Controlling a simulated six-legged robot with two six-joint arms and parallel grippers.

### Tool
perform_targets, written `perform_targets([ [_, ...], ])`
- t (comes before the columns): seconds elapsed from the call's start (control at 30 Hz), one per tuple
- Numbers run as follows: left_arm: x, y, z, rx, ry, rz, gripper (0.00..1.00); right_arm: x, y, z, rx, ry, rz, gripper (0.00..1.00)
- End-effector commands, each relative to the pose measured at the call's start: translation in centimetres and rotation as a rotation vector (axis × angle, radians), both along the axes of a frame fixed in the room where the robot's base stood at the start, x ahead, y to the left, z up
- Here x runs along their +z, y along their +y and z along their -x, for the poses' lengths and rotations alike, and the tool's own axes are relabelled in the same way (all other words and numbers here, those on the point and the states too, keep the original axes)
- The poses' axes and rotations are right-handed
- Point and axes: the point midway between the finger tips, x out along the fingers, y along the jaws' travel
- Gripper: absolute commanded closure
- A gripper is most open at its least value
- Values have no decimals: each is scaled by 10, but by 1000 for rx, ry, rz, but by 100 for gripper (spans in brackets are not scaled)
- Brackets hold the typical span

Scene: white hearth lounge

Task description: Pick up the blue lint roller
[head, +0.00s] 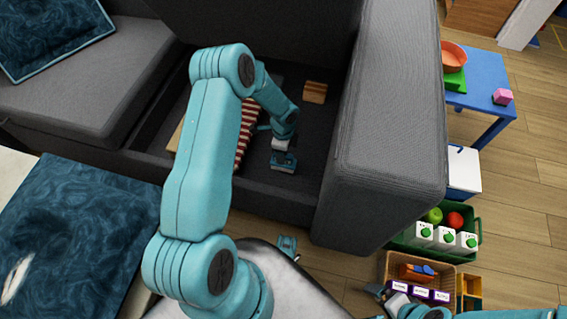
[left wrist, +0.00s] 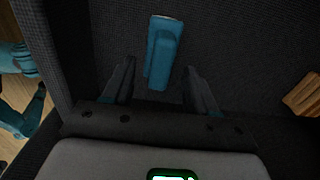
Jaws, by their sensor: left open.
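The blue lint roller (left wrist: 162,52) shows in the left wrist view as a blue piece on the dark grey floor of the open sofa compartment. It lies between and just beyond the fingertips of my left gripper (left wrist: 159,78). The fingers are apart, one on each side, with no grip on it.
A wooden block (head: 315,92) and a red-and-white striped item (head: 243,147) are in the compartment. The sofa armrest (head: 395,110) rises on the right. Beyond it stand a green crate (head: 408,246), a tan basket (head: 392,262) and a blue table (head: 482,75).

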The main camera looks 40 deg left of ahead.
Motion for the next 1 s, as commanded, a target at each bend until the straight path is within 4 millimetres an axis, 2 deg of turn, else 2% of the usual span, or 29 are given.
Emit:
perform_targets([
  [0.03,-14,0,0,0,2,1,43,-9,-1,-1,-4,-2,0,0],
  [0.2,-38,0,-2,-1,2,1,43,-18,-3,-3,-14,-5,2,0],
  [0.43,-38,1,-2,0,1,0,43,-16,-3,-4,-15,-6,2,0],
  [0.6,-37,1,-2,0,1,0,98,-16,-3,-4,-14,-6,2,0],
  [0.87,-37,1,-2,0,0,0,100,-16,-3,-4,-14,-6,2,0],
  [1.0,-30,1,-2,0,-1,0,100,-13,-3,-3,-12,-5,2,0],
])
